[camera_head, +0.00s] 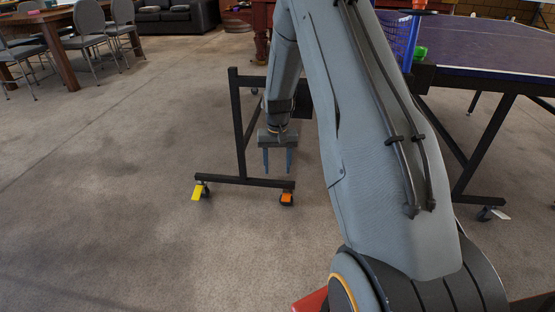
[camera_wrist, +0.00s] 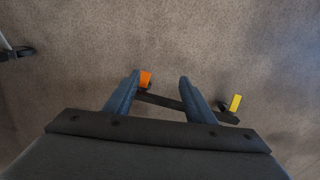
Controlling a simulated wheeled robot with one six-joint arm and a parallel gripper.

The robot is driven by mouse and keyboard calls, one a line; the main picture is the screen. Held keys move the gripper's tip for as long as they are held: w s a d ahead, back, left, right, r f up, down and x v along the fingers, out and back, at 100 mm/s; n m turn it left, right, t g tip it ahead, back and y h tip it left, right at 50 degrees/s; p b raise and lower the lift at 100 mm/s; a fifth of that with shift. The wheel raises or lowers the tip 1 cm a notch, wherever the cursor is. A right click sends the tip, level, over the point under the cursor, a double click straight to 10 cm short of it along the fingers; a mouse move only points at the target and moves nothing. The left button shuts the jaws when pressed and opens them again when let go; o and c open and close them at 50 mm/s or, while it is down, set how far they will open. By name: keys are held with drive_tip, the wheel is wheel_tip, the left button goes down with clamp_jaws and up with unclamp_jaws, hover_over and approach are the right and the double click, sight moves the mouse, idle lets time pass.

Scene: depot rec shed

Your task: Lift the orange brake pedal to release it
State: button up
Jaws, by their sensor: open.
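The orange brake pedal (camera_head: 287,198) sits on a caster at the right end of the black table frame's low foot bar, near the floor. In the wrist view the orange pedal (camera_wrist: 145,79) shows just beside the tip of the left finger. My gripper (camera_head: 278,172) points down above the foot bar, a little above and left of the orange pedal in the head view. It is open and empty, and its fingers (camera_wrist: 159,76) stand well apart in the wrist view. I cannot tell whether a finger touches the pedal.
A yellow pedal (camera_head: 198,192) sits on the caster at the bar's left end; it also shows in the wrist view (camera_wrist: 235,103). The black foot bar (camera_head: 235,180) joins both. A ping-pong table (camera_head: 490,55) stands at right. Carpet at left is clear.

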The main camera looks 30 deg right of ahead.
drive_tip(key=shift+s+a+r+p, duration=0.15)
drive_tip(key=shift+s+r+p, duration=0.05)
drive_tip(key=shift+r, duration=0.3)
drive_tip(key=shift+s+a+r+p, duration=0.15)
drive_tip(key=shift+s+r+p, duration=0.05)
drive_tip(key=shift+r, duration=0.3)
